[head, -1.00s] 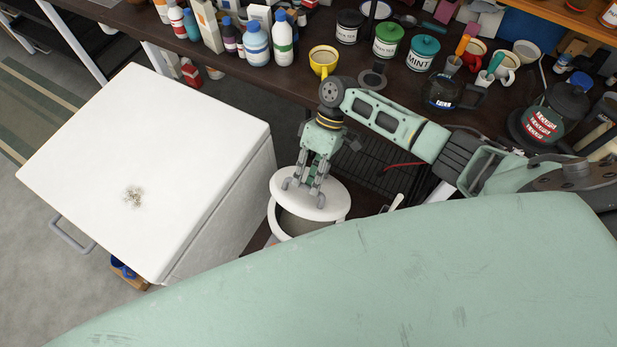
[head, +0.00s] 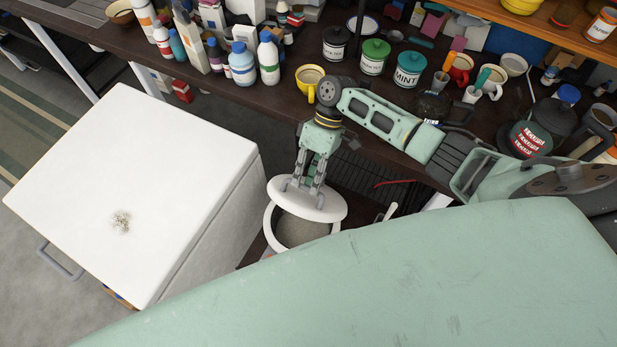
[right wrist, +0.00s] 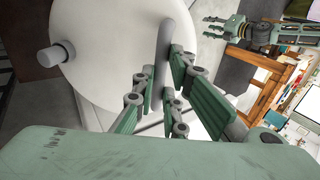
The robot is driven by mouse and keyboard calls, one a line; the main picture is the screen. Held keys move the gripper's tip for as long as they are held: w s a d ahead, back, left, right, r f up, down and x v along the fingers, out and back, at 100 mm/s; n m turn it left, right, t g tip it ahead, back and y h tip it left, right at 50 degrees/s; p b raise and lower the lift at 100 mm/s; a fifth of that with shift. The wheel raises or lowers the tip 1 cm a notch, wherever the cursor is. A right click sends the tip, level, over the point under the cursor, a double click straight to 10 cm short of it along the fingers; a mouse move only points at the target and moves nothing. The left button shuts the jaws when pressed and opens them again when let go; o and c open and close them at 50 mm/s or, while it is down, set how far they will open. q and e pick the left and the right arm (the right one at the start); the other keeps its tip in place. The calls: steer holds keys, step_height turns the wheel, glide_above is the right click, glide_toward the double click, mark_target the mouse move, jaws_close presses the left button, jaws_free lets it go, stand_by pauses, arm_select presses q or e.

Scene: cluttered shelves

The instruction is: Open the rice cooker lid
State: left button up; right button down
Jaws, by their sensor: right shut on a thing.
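The rice cooker (head: 270,236) is a round white pot, low in front of the dark shelf in the head view. Its white lid (head: 330,209) is raised and tilted, and the grey inside shows below it. My right gripper (head: 302,188) is shut on the lid's grey handle bar. In the right wrist view the lid (right wrist: 110,70) is a large pale disc, with the handle bar (right wrist: 163,50) at the fingers of my right gripper (right wrist: 160,88). My left gripper (right wrist: 212,27) shows small at the upper right there, fingers apart and empty. It is outside the head view.
A white cabinet (head: 140,190) with a side handle stands left of the cooker. The dark shelf (head: 210,90) behind is crowded with bottles, a yellow mug (head: 309,82), lidded jars (head: 374,58) and other mugs. A dark rack lies below the shelf, right of the cooker.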

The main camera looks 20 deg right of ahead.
steer(key=shift+a+r, duration=0.1)
steer(key=shift+a, duration=0.05)
stand_by(0.7)
steer(key=c, duration=1.8)
jaws_free()
steer(key=shift+s, duration=0.1)
steer(key=shift+w+d+r, duration=0.25)
steer(key=shift+r, duration=0.1)
steer(key=v, duration=1.1)
steer(key=shift+s+r, duration=0.1)
steer(key=shift+c, duration=0.5)
